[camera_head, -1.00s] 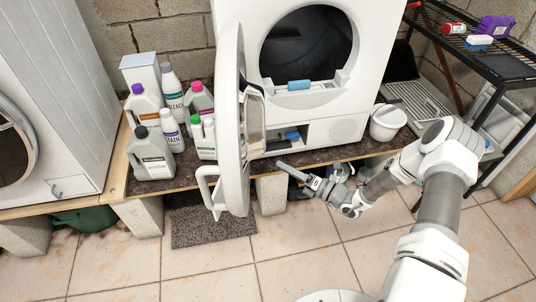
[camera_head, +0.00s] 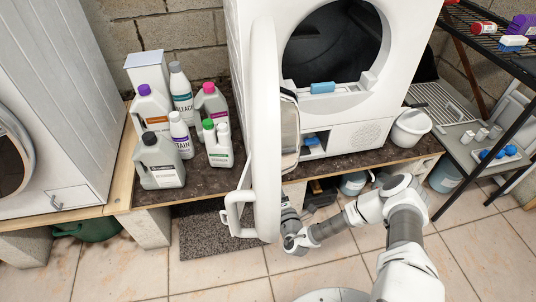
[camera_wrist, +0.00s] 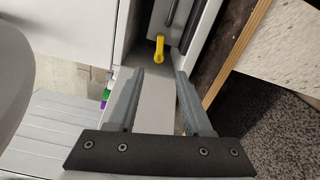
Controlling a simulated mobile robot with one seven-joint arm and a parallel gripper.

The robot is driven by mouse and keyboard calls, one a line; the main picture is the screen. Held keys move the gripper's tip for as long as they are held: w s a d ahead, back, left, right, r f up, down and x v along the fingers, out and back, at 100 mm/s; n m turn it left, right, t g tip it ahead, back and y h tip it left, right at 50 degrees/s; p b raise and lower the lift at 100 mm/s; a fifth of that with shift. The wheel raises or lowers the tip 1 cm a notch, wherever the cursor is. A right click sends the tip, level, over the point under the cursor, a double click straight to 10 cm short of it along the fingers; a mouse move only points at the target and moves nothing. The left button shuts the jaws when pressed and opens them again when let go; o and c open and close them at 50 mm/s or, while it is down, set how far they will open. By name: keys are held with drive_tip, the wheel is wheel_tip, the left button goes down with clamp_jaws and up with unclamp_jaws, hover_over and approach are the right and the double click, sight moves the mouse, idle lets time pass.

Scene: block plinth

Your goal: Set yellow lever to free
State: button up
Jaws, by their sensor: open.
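The yellow lever (camera_wrist: 159,49) shows in the wrist view, inside a narrow grey recess ahead of my fingers. Its end points toward me and looks slightly tilted. My gripper (camera_wrist: 158,73) is open and empty, its two grey fingers pointing toward the recess. The lever lies between and beyond the fingertips, apart from them. In the head view, my wrist is low beside the open white door (camera_head: 262,140), and the door hides part of my gripper. The lever cannot be made out in the head view. The open lower compartment (camera_head: 314,145) of the white machine shows there, partly behind the door.
Several detergent bottles (camera_head: 161,160) stand on the dark plinth top left of the door. A white bucket (camera_head: 410,128) stands at the right. The plinth's wooden edge (camera_wrist: 237,55) runs close to the right finger. Tiled floor in front is clear.

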drive_tip(key=b+x, duration=0.2)
drive_tip(key=x, duration=0.4)
drive_tip(key=b+x, duration=0.2)
drive_tip(key=x, duration=0.5)
drive_tip(key=shift+w+a+f+b, duration=0.1)
drive_tip(key=shift+w+f+b, duration=0.1)
drive_tip(key=shift+b, duration=0.1)
drive_tip(key=shift+w+a+r, duration=0.15)
drive_tip(key=shift+w, duration=0.4)
clamp_jaws()
